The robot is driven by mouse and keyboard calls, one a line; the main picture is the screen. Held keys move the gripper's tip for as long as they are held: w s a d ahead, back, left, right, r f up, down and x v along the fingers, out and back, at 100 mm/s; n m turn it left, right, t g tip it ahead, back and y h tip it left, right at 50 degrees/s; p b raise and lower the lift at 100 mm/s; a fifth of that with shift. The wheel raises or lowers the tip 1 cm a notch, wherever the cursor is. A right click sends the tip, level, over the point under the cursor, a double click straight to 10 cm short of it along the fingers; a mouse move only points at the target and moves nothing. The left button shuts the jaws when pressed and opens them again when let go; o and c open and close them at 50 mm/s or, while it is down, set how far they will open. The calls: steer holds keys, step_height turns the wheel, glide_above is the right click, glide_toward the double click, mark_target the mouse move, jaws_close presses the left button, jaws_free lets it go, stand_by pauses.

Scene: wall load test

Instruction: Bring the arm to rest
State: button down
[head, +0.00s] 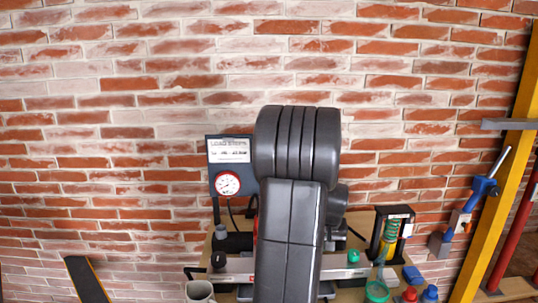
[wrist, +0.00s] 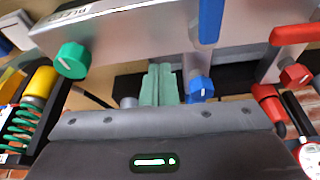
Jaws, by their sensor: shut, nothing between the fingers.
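My gripper (wrist: 160,84) shows in the wrist view as two pale green fingers side by side, pressed together with nothing between them. They point at the dark gap beside a silver metal block (wrist: 140,32) and do not clearly touch anything. In the head view my dark grey arm stands upright in the middle, in front of the bench (head: 345,295). It hides the gripper and the middle of the bench there.
A gauge panel (head: 229,151) stands left of my arm, a green spring in a black frame (head: 391,232) right. A mug (head: 200,291) is at the front left. A blue clamp (head: 463,215) is by a yellow post (head: 505,165). Blue (wrist: 200,88) and green (wrist: 71,60) knobs flank the fingers.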

steer(key=shift+w+d+f+n, duration=0.1)
steer(key=shift+w+n, duration=0.45)
steer(key=shift+n, duration=0.05)
steer(key=shift+w+r, duration=1.05)
steer(key=shift+r, duration=0.1)
